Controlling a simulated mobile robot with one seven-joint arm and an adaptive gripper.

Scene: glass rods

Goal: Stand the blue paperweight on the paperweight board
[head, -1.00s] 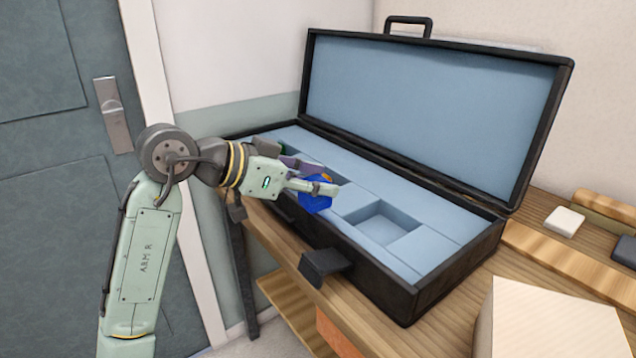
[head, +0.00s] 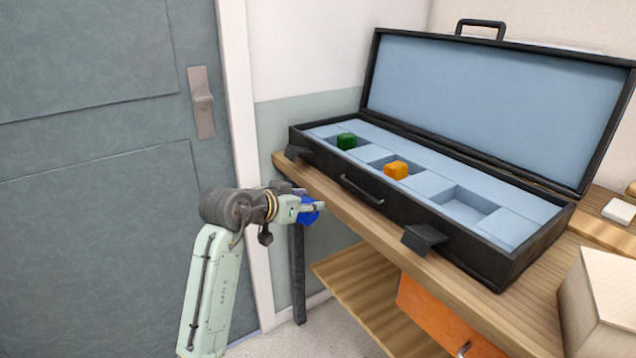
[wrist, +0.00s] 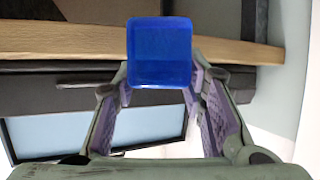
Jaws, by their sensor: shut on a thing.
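The blue paperweight (head: 309,214) is a glossy, rounded block held at the tip of my gripper (head: 306,208). The wrist view shows the paperweight (wrist: 159,53) between the two fingers, and my gripper (wrist: 160,85) is shut on it. In the head view it hangs in the air in front of the table's front edge, left of the open case and lower than it. I cannot make out a paperweight board in any view.
An open black case (head: 470,248) with blue foam stands on the wooden table (head: 440,283). A green block (head: 346,141) and an orange block (head: 396,170) sit in its pockets; the right pocket (head: 466,206) is empty. A pale wooden box (head: 600,300) stands at right. A door (head: 100,180) is at left.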

